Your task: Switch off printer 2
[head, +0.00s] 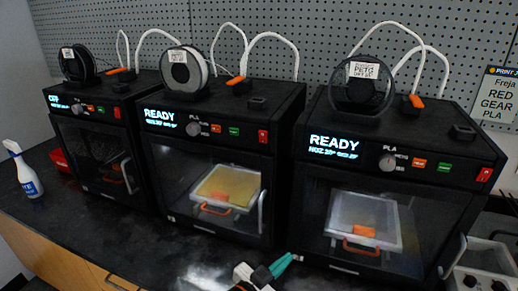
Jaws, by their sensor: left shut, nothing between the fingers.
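Three black printers stand in a row on a dark bench. The middle printer (284,187) shows READY on its display (160,114), and its red switch (263,136) is at the right end of the front panel. The right printer (310,190) also reads READY and has a red switch (484,174). The left printer (136,140) appears to read OFF; its red switch (117,112) shows. I can read no printer numbers. My left gripper (291,260) is shut and empty at the bottom edge, low in front of the middle and right printers, apart from the switches. My right gripper is not seen.
Spools and white tubes stand on top of the printers. A spray bottle (25,172) and a red bin (62,161) are at the left. A pale tray-like unit (490,254) is at the lower right. The bench front left of my gripper is clear.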

